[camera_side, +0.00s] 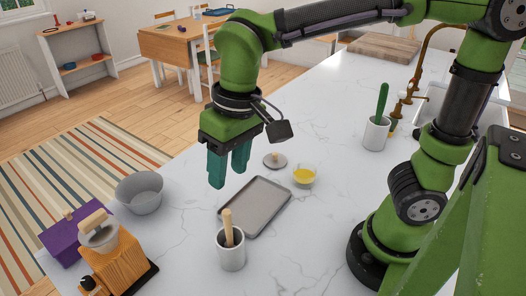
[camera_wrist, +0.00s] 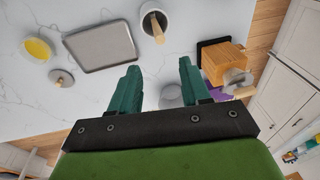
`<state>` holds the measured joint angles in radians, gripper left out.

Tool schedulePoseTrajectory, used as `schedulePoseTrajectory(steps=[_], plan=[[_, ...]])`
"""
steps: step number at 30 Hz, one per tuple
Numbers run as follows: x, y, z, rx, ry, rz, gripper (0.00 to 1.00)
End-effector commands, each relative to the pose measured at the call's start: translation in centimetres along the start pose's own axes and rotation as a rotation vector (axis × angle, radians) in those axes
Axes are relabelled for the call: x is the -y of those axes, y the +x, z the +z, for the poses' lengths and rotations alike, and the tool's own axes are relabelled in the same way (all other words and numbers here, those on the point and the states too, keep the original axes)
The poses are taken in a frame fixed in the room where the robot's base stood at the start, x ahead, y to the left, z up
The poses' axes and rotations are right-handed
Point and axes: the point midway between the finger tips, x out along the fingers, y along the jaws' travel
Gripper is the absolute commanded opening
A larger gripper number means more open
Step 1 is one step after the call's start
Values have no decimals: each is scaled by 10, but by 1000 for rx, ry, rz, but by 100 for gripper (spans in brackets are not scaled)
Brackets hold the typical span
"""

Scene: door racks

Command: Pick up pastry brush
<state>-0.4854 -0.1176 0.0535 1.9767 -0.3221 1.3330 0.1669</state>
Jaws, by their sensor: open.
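A wooden handle (camera_side: 228,226) stands tilted in a white cup (camera_side: 231,256) at the front of the counter. It may be the pastry brush, but its lower end is hidden in the cup. In the wrist view, the wooden handle (camera_wrist: 157,28) and cup (camera_wrist: 145,8) are at the top, beyond my fingertips. A green-handled tool (camera_side: 382,101) stands in another white cup (camera_side: 375,135) farther back; its head is hidden too. My gripper (camera_side: 229,180) is open and empty above the counter, behind and above the front cup. Its two teal fingers (camera_wrist: 158,64) are apart.
A grey tray (camera_side: 256,207), a bowl of yellow liquid (camera_side: 304,176) and a small round lid-like piece (camera_side: 275,160) lie mid-counter. A grey bowl (camera_side: 140,192), a purple box (camera_side: 72,235) and a wooden grinder-like block (camera_side: 121,262) are at left.

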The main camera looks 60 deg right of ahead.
Motion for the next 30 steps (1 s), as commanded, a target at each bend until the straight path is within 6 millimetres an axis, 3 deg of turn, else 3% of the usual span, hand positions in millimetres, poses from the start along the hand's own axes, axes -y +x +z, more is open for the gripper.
schedulePoseTrajectory(steps=[1, 3, 8, 11, 24, 30], plan=[[15, 2, -2, 37, -2, 35, 47], [27, -1, -4, 69, 32, 80, 47], [24, -14, -5, 89, 132, 122, 47], [21, -3, -1, 102, 151, 130, 47], [10, 85, 9, 102, 149, 128, 47], [8, 101, 10, 100, 151, 126, 47]])
